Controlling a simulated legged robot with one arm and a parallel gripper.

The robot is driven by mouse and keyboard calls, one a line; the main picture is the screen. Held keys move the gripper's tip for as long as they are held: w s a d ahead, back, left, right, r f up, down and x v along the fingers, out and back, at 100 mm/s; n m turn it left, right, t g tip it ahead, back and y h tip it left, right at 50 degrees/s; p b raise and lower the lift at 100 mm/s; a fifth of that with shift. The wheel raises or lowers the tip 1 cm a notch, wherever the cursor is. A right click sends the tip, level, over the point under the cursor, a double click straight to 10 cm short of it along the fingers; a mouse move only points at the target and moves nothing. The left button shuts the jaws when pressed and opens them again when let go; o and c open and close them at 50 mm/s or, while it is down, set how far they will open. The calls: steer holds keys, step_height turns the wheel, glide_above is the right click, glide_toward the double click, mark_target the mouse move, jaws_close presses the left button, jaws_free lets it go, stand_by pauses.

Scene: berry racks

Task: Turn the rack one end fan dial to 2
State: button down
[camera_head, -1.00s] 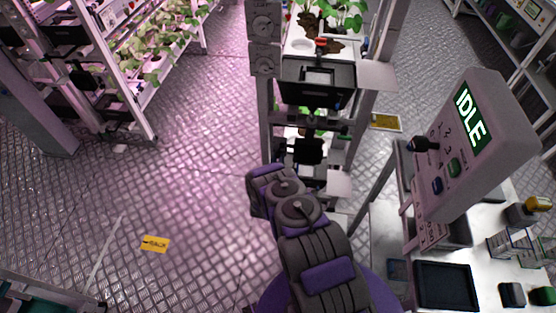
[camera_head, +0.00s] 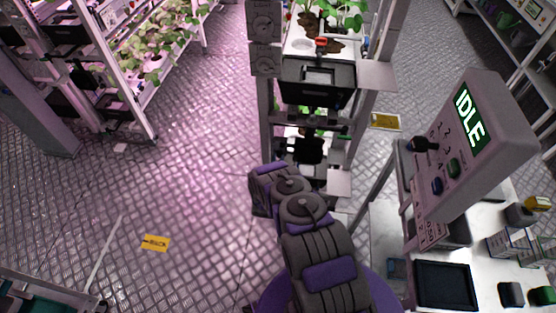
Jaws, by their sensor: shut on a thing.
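Two grey panels with round dials are fixed one above the other on the near left post of the middle rack. The upper dial (camera_head: 263,27) and the lower dial (camera_head: 264,59) both face me. Their marks are too small to read, and I cannot tell which is the end fan dial or where either points. My grey and purple arm rises from the bottom centre, with its bent joint in front of the rack's foot. I cannot make out my gripper or what it holds; the far end of the arm is hidden.
The middle rack bears a black bin (camera_head: 317,90) and leafy plants (camera_head: 345,15). A grey console (camera_head: 475,140) reading IDLE stands at right, above a bench with a black tray (camera_head: 445,285). Patterned floor (camera_head: 190,170) is open at left, with a yellow label (camera_head: 155,243).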

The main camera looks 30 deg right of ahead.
steer(key=shift+s+f, duration=0.1)
steer(key=shift+f, duration=0.1)
steer(key=c, duration=1.2)
jaws_free()
steer(key=shift+o, duration=1.4)
steer(key=shift+r, duration=0.15)
steer(key=shift+a, duration=0.1)
steer(key=v, duration=1.7)
steer(key=shift+a+p, duration=0.15)
steer(key=shift+p, duration=0.2)
